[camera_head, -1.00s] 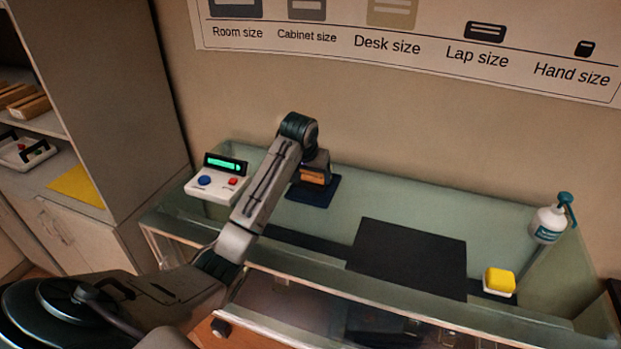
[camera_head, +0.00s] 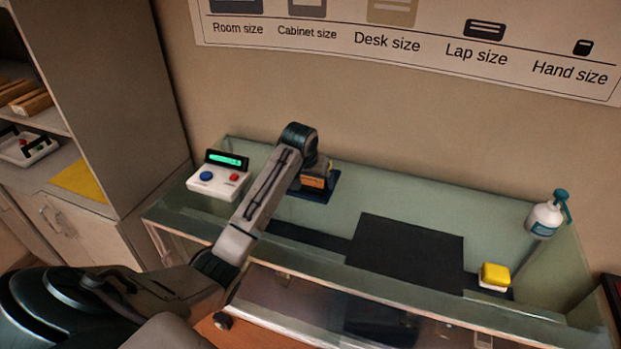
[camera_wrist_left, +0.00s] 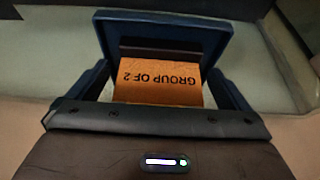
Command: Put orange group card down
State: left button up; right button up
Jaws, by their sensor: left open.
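The orange group card (camera_wrist_left: 165,75) shows large in the left wrist view, with "GROUP OF 2" upside down on it. It also shows in the head view (camera_head: 314,182), at the dark blue holder (camera_head: 322,195) on the glass case. In the left wrist view the holder (camera_wrist_left: 163,20) frames the card's far side. My left gripper (camera_wrist_left: 160,90) is open, with a finger on each side of the card and light gaps between them and it. Its fingers are mostly hidden by the wrist in the head view. My right gripper is not in view.
On the glass case (camera_head: 420,190) stand a white button box (camera_head: 218,182) at left, a dark mat (camera_head: 405,255), a yellow block on a white base (camera_head: 494,276) and a pump bottle (camera_head: 547,217) at right. A shelf unit (camera_head: 110,90) stands at left.

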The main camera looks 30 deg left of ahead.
pick_arm(q)
jog(key=shift+s+r+b, duration=0.15)
jog(key=shift+r+b, duration=0.25)
jog(key=shift+r, duration=0.1)
jog(key=v, duration=1.1)
jog(key=shift+b, duration=0.45)
jog(key=shift+s, duration=0.15)
